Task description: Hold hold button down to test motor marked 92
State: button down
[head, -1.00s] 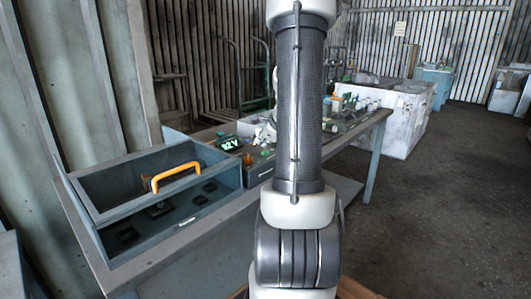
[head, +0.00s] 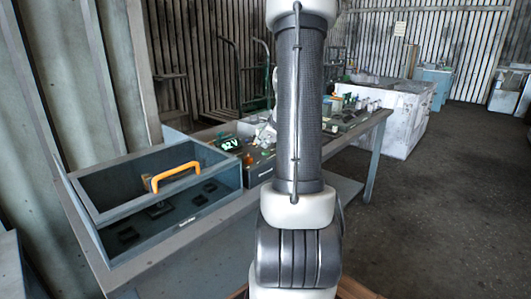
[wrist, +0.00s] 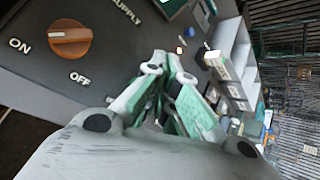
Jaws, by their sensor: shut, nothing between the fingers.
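My gripper (wrist: 167,72) is shut and empty in the wrist view, its green-padded fingers together in front of a dark control panel (wrist: 115,62). The panel carries an orange rotary knob (wrist: 69,38) between the words ON and OFF, and the word SUPPLY. A small pale part with a red spot (wrist: 180,48) lies just beyond the fingertips; I cannot tell whether they touch it. I cannot make out a hold button or a motor marked 92. In the head view a lit green display (head: 228,144) seems to read 82V or 92V.
A grey bin with a clear front (head: 185,222) and an orange handle (head: 174,177) stands at the left of the bench. Small bottles and parts crowd the bench behind my arm. A white crate (head: 405,120) stands beyond. The floor at right is clear.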

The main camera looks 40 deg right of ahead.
aim_at(263, 152)
jog(key=shift+f, duration=0.35)
jog(key=shift+f, duration=0.45)
dwell(0.5)
jog(key=shift+r, duration=0.15)
dwell(1.9)
jog(key=shift+r, duration=0.7)
jog(key=shift+r, duration=0.1)
jog(key=shift+r, duration=2.45)
